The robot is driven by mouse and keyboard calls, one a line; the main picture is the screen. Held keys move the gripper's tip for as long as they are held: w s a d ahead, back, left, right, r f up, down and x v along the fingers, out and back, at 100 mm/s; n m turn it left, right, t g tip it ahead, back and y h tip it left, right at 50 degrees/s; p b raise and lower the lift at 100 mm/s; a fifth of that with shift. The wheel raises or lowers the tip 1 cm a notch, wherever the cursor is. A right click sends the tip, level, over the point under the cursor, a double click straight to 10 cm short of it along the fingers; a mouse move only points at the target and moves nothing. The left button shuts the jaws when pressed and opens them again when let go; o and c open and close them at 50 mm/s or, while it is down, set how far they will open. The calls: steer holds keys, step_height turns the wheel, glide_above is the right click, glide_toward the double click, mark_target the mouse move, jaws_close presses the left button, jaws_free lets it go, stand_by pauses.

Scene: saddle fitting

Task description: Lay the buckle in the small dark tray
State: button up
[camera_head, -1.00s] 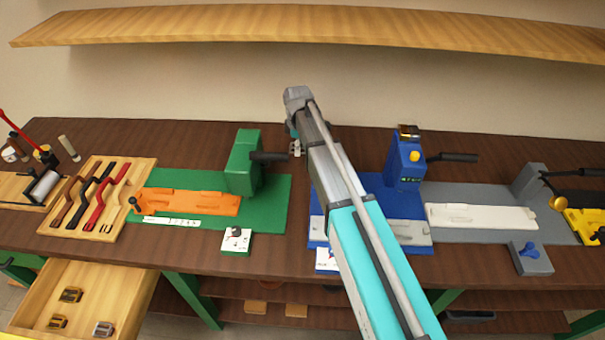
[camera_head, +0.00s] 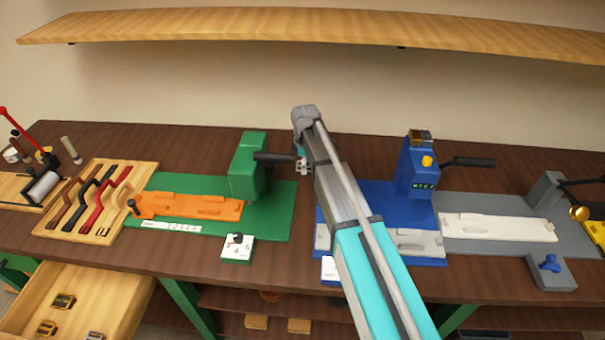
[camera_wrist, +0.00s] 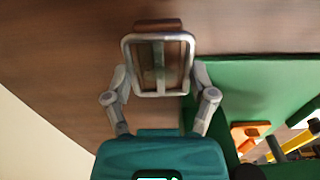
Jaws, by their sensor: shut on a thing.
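My gripper (camera_wrist: 160,100) is shut on a silver rectangular buckle (camera_wrist: 131,68), held between the two fingertips in the wrist view. The buckle's frame and central bars show above dark brown wood. A small brown piece (camera_wrist: 158,24) shows just beyond the buckle's far edge; I cannot tell what it is. In the head view my gripper (camera_head: 302,166) is small and partly hidden by my arm, between the green and blue presses. I cannot make out the small dark tray for certain in either view.
The green press (camera_head: 247,165) stands left of my gripper and the blue press (camera_head: 412,170) right of it. A wooden rack (camera_head: 115,235) with straps lies at left. An open drawer (camera_head: 110,295) holds other buckles. A shelf (camera_head: 300,25) hangs above.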

mark_target(305, 178)
steer(key=shift+f, duration=0.1)
steer(key=shift+f+b, duration=1.8)
steer(key=shift+b, duration=0.15)
steer(key=shift+f, duration=0.15)
steer(key=o, duration=1)
steer(key=shift+o, duration=0.2)
step_height(305, 178, up, 12)
steer(key=p, duration=1.2)
steer(key=shift+r, duration=0.2)
